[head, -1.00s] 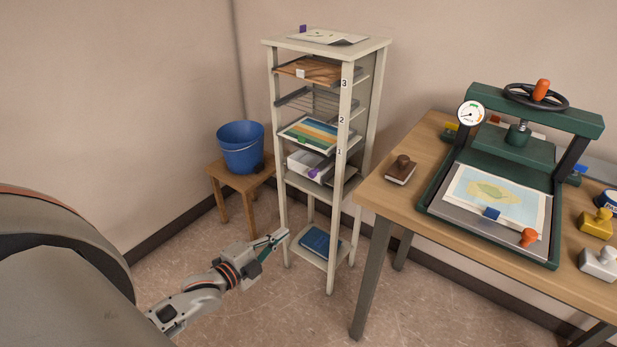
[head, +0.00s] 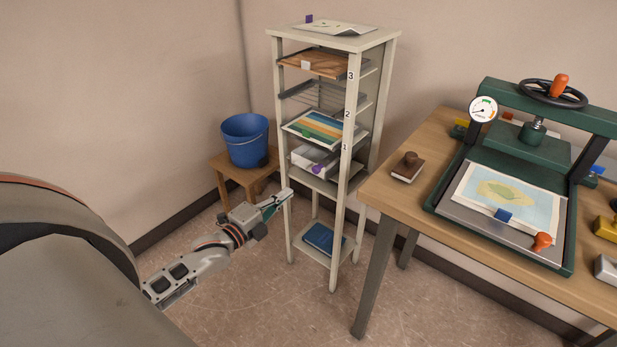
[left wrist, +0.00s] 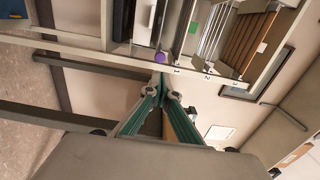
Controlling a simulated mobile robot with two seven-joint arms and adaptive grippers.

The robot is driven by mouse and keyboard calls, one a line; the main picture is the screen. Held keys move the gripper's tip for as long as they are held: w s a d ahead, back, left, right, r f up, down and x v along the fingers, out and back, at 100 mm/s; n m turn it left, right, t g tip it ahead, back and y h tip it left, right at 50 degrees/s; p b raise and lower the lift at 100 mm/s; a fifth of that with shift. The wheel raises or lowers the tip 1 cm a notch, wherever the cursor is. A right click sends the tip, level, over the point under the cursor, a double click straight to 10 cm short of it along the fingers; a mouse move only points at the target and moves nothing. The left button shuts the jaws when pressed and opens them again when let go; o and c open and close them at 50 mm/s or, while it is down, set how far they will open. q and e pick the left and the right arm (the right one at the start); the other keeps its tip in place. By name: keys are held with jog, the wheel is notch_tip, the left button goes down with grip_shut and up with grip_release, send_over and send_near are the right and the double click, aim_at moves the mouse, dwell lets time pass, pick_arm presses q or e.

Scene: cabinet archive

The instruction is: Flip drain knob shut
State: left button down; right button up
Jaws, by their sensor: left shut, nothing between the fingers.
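A small purple knob (head: 316,169) sits at the front of a white box (head: 308,158) on the shelf below the slot marked 1. It is the likely drain knob, but its exact setting is too small to tell. The purple knob also shows in the left wrist view (left wrist: 160,57), just beyond my fingertips. My left gripper (head: 287,195) is shut and empty, in front of the rack's left front post and lower than the knob. It also shows in the left wrist view (left wrist: 162,92), its green fingers converging. My right gripper is not in view.
The narrow rack (head: 345,205) has open front posts and holds several trays and a blue book (head: 320,237). A blue bucket (head: 246,142) stands on a wooden stool (head: 229,163) behind my gripper. The table (head: 385,184) with a green press (head: 520,150) is at right.

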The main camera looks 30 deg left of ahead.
aim_at(315, 172)
pick_arm(q)
jog(key=w, duration=0.7)
jog(key=w+b, duration=0.1)
jog(key=w, duration=0.2)
jog(key=shift+w+d+f, duration=0.1)
jog(key=shift+w+d, duration=0.05)
jog(key=shift+d, duration=0.25)
jog(key=shift+w, duration=0.3)
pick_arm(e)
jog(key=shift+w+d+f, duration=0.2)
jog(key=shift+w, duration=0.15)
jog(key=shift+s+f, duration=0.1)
pick_arm(q)
jog(key=shift+w, duration=0.35)
jog(key=w, duration=0.1)
jog(key=w+b, duration=0.1)
jog(key=w, duration=0.1)
jog(key=shift+w+d+f, duration=0.1)
jog(key=shift+w+d, duration=0.05)
jog(key=shift+d, duration=0.05)
jog(key=shift+w, duration=0.2)
jog(key=shift+r, duration=0.25)
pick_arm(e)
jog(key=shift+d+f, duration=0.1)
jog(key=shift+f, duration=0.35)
